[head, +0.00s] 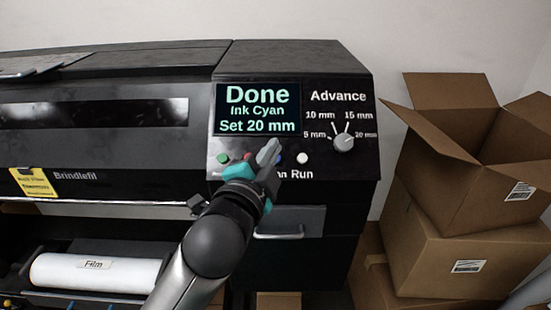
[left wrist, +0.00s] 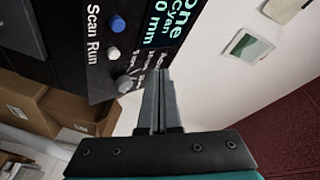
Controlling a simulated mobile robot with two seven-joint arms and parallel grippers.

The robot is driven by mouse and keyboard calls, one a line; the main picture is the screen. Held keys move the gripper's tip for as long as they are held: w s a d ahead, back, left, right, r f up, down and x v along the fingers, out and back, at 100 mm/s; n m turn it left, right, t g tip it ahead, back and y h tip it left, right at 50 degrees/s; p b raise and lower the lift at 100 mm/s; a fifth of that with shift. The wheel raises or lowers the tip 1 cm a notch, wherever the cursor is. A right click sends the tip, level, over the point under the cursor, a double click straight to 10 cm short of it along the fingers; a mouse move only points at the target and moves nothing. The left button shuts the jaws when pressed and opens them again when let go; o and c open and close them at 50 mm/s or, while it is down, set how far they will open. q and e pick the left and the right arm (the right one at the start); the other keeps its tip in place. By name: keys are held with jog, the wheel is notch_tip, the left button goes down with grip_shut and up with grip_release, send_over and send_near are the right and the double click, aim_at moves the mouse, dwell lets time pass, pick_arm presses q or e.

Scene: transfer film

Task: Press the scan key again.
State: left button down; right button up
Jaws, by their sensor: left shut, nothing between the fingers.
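The control panel (head: 290,110) of the black printer has a row of keys. The blue scan key (head: 280,159) is partly hidden behind my left gripper; its label is half covered. In the left wrist view the blue key (left wrist: 117,24) is clear beside the word Scan. My left gripper (head: 268,150) is shut and empty, its fingertips in front of the panel by the blue key in the head view. In the left wrist view the fingertips (left wrist: 158,75) show apart from the blue key. The screen (head: 257,110) reads Done, Ink Cyan, Set 20 mm. My right gripper is not in view.
A white run key (head: 302,158) and the advance knob (head: 344,143) sit right of the blue key. A green key (head: 223,158) and a red key (head: 247,156) are left. Cardboard boxes (head: 455,245) stand at the right. A film roll (head: 95,271) lies below left.

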pick_arm(q)
jog(key=w+f+b, duration=0.6)
dwell(0.3)
dwell(2.0)
jog(key=shift+w+f, duration=0.25)
jog(key=shift+w, duration=0.05)
jog(key=shift+w+f, duration=0.3)
jog(key=shift+f, duration=0.05)
dwell(0.8)
dwell(0.3)
jog(key=shift+s+r+p, duration=0.6)
jog(key=shift+s+p, duration=0.05)
jog(key=shift+p, duration=0.3)
